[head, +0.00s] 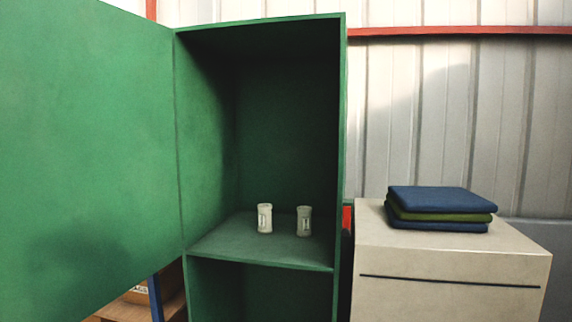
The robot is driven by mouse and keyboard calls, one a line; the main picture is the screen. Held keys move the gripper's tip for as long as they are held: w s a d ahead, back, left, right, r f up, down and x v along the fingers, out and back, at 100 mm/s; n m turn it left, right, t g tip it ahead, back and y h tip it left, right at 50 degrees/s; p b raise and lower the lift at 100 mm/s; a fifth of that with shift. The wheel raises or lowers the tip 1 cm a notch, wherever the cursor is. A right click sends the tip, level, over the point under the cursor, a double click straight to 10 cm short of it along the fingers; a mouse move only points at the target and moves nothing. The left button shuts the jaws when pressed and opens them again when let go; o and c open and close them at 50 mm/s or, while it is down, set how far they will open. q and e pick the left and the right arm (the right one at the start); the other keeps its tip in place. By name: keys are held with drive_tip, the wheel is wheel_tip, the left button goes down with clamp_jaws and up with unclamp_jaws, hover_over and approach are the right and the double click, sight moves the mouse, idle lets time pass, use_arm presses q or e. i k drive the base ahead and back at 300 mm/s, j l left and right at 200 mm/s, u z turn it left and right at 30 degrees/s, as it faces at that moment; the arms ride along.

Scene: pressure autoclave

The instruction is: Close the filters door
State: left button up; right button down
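A green cabinet (258,20) stands in the middle of the head view. Its green door (85,150) is hinged on the cabinet's left side and stands wide open, filling the left of the view. Two small white filters, the left one (265,218) and the right one (304,221), stand upright on the cabinet's shelf (245,245). They are a little apart from each other. Neither of my grippers shows in this view. The door's far left edge and top are cut off by the frame.
A beige cabinet (450,285) stands to the right, with folded blue and green cloths (440,200) stacked on top. A wooden shelf and a blue post (156,298) show below the door. A corrugated wall (510,120) is behind.

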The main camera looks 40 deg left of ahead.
sight(89, 213)
drive_tip(key=k+j+u, duration=0.1)
drive_tip(key=j, duration=0.45)
drive_tip(key=k+j+u, duration=0.1)
drive_tip(key=k+j, duration=0.15)
drive_tip(key=j, duration=0.35)
drive_tip(key=k+j, duration=0.15)
drive_tip(key=j, duration=0.45)
drive_tip(key=k+j+u, duration=0.15)
drive_tip(key=j, duration=0.45)
drive_tip(key=k+j+u, duration=0.1)
drive_tip(key=j, duration=0.45)
drive_tip(key=j+u, duration=0.1)
drive_tip(key=j, duration=0.55)
drive_tip(key=k, duration=0.05)
